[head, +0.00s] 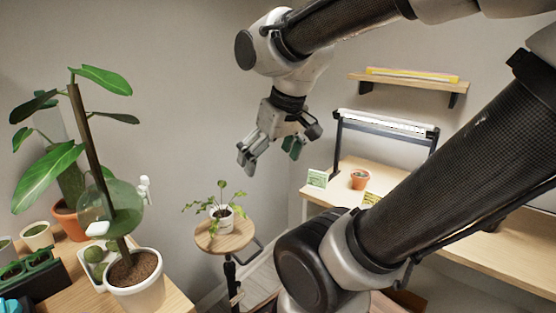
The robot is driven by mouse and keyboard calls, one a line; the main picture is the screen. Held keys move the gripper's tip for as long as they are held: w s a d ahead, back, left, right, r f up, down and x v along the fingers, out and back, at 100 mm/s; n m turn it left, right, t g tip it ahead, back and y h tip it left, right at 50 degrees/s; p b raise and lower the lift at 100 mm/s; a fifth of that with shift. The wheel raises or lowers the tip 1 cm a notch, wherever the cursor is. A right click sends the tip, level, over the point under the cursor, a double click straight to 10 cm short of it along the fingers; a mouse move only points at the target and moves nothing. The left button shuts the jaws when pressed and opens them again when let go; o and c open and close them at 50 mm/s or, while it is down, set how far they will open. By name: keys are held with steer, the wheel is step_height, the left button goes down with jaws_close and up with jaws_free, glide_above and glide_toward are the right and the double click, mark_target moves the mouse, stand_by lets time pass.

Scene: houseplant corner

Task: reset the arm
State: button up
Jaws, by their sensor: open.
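My gripper (269,160) hangs from my bent arm near the middle of the head view. It points down and to the left, its fingers are apart, and nothing shows between them. It appears in front of the grey wall, above a round wooden plant stand (212,240) with a small leafy plant in a white pot (222,217). No contact shows between the gripper and this plant. My lower arm link covers part of the right side of the view.
At right, a bench has a light bar (390,122) and a terracotta pot (360,180). A wall shelf (408,83) is above.

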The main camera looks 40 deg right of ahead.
steer(key=shift+s+r, duration=0.15)
steer(key=shift+s, duration=0.6)
steer(key=shift+s+r, duration=0.15)
steer(key=shift+s, duration=0.6)
